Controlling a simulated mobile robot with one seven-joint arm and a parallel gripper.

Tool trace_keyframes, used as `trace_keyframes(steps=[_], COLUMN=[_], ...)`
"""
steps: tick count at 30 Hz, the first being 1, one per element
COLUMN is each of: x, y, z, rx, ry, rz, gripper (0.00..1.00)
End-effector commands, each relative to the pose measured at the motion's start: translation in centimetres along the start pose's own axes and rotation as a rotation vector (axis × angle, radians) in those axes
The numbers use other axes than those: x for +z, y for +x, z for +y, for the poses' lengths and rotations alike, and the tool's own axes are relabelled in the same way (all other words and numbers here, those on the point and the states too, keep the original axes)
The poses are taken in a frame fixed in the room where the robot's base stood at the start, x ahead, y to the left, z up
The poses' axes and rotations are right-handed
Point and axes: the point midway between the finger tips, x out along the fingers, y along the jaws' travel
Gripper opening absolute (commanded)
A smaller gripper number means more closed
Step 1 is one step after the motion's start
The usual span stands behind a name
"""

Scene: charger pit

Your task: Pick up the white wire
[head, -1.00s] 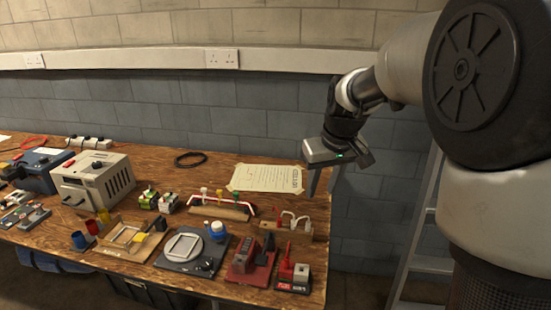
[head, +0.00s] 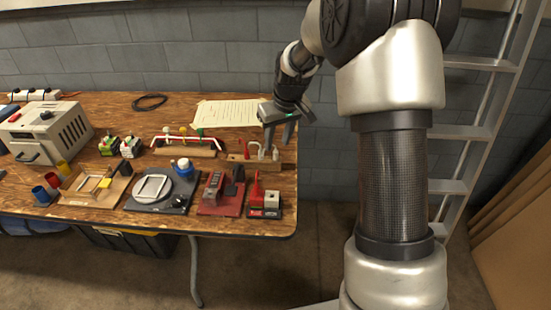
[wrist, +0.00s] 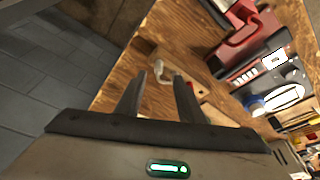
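The white wire (head: 255,144) is a small bent piece standing on a wooden block (head: 239,158) near the right edge of the workbench. In the wrist view a white curved piece that looks like the wire (wrist: 159,71) shows just beyond and between my fingertips. My gripper (head: 279,134) is above and slightly to the right of the block, pointing down. In the wrist view my gripper (wrist: 160,84) has its two fingers apart with nothing between them. The gripper appears apart from the wire, though the exact gap is hard to tell.
A red-based fixture (head: 207,209) and a red-and-grey fixture (head: 266,212) stand in front of the block. A wooden rack with a red-and-white tube (head: 163,140) is to its left. Paper (head: 228,113) lies behind. A ladder (head: 455,187) stands right of the bench.

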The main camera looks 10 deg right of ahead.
Motion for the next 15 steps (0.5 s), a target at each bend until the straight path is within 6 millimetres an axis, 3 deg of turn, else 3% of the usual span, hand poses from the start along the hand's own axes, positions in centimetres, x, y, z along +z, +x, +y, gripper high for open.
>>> trace_keyframes(steps=[11, 15], x=[0.2, 0.1], y=[4.6, 5.2], z=[0.3, 0.3], rx=[-0.001, 0.000], ry=[0.000, 0.000], rz=[-0.002, 0.000], gripper=[0.35, 0.35])
